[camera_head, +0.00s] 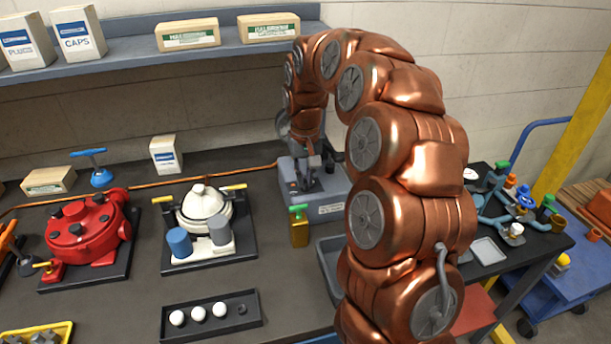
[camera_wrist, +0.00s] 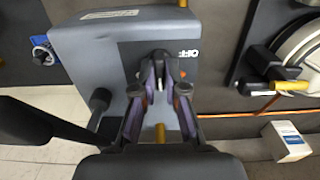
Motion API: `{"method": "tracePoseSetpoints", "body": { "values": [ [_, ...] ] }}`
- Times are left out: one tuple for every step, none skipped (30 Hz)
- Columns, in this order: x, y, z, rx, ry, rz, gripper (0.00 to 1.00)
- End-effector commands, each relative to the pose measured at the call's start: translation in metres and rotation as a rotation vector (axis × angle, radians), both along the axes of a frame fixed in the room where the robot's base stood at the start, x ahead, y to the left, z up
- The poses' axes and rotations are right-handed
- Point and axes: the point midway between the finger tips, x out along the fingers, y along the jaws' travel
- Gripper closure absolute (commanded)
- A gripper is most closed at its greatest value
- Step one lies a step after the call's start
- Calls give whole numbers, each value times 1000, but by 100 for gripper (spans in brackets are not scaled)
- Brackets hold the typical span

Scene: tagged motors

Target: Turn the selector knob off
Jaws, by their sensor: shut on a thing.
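The selector knob (camera_wrist: 160,58) is a small dark grey piece on the grey control box (camera_wrist: 88,52) in the wrist view. An OFF label (camera_wrist: 186,54) shows on the dark panel just right of the knob's upper end. My gripper (camera_wrist: 164,88) is shut on the knob, one finger on each side, and the fingers hide part of it. In the head view, the grey box (camera_head: 330,205) stands on the bench behind my arm. My gripper (camera_head: 312,168) is at its top, and the knob cannot be made out there.
A brass lock with a green top (camera_head: 300,232) stands in front of the box. A white motor (camera_head: 203,205) and a red motor (camera_head: 85,235) stand to the left. A black tray with white balls (camera_head: 248,318) lies in front. An orange cable (camera_head: 150,195) runs along the back.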

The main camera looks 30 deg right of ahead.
Motion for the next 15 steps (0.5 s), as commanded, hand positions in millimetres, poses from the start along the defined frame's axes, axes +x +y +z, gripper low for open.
{"method": "tracePoseSetpoints", "body": {
  "values": [
    [0, 0, 0, 0, 0, 0, 100],
    [0, 0, 0, 0, 0, 0, 100],
    [0, 0, 0, 0, 0, 0, 100],
    [0, 0, 0, 0, 0, 0, 100],
    [0, 0, 0, 0, 0, 0, 100],
    [0, 0, 0, 0, 0, 0, 100],
    [0, 0, 0, 0, 0, 2, 100],
    [0, 0, 0, 0, 0, 3, 100],
    [0, 0, 0, 0, 0, 8, 100],
    [0, 0, 0, 0, 0, 12, 100],
    [0, 0, 0, 0, -1, 17, 100],
    [0, 0, 0, 0, -1, 26, 100],
    [0, 0, -1, 0, -1, 35, 100],
    [1, 0, -1, 0, -2, 47, 100],
    [1, 0, -1, 0, -2, 63, 100]
  ]
}}
